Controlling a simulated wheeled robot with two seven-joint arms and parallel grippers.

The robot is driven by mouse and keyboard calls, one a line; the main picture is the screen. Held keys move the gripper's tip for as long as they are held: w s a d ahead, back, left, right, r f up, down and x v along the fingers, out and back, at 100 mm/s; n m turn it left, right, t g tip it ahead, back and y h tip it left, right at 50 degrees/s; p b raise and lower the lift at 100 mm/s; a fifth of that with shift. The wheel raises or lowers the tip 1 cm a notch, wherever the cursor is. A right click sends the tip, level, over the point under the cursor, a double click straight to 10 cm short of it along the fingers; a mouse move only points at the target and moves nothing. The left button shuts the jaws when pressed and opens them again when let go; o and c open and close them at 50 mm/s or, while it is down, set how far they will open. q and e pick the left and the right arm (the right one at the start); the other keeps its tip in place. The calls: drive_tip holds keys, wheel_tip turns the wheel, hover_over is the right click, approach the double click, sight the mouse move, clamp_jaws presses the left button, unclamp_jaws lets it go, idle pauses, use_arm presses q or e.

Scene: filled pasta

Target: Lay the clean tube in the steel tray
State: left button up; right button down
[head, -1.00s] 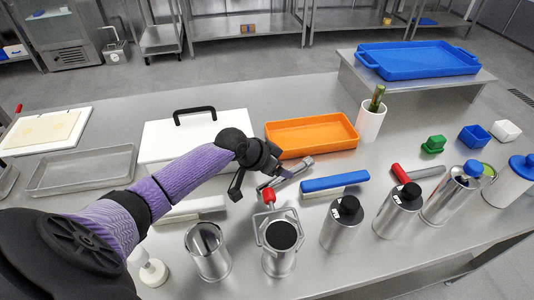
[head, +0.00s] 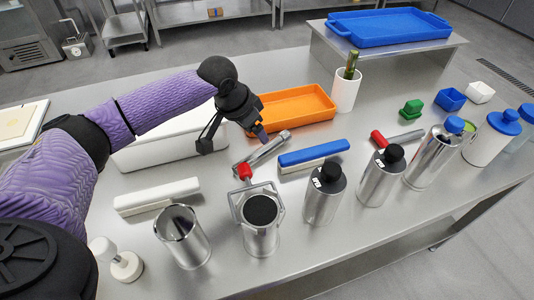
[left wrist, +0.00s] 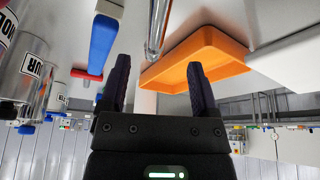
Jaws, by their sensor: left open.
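A shiny steel tube (head: 262,149) lies on the steel table in front of the orange tray; I take it as the clean tube. In the left wrist view the tube (left wrist: 157,28) shows at the top, beyond the fingertips. My left gripper (head: 234,143) is open and empty, its fingers spread just above and behind the tube; it also shows in the left wrist view (left wrist: 159,68). I cannot tell the exact height. The steel tray is not visible now; my left arm covers the table's left part. My right gripper is not in view.
Beside the tube are an orange tray (head: 297,106), a blue-topped block (head: 313,153) and a red-handled basket canister (head: 261,222). Several steel bottles (head: 325,193) line the front. A pale bar (head: 157,196) lies at left front.

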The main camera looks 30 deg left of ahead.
sight(265, 147)
use_arm(q)
drive_tip(key=b+x, duration=0.5)
drive_tip(key=x, duration=0.4)
drive_tip(key=shift+d, duration=0.15)
drive_tip(key=shift+r, duration=0.2)
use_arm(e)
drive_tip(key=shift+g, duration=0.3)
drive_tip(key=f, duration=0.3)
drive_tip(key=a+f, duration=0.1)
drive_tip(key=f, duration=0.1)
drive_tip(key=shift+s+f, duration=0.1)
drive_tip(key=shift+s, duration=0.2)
use_arm(q)
drive_tip(key=shift+p, duration=0.35)
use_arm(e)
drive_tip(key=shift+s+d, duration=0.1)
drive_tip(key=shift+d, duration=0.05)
use_arm(q)
drive_tip(key=shift+f, duration=0.1)
drive_tip(key=c, duration=0.7)
clamp_jaws()
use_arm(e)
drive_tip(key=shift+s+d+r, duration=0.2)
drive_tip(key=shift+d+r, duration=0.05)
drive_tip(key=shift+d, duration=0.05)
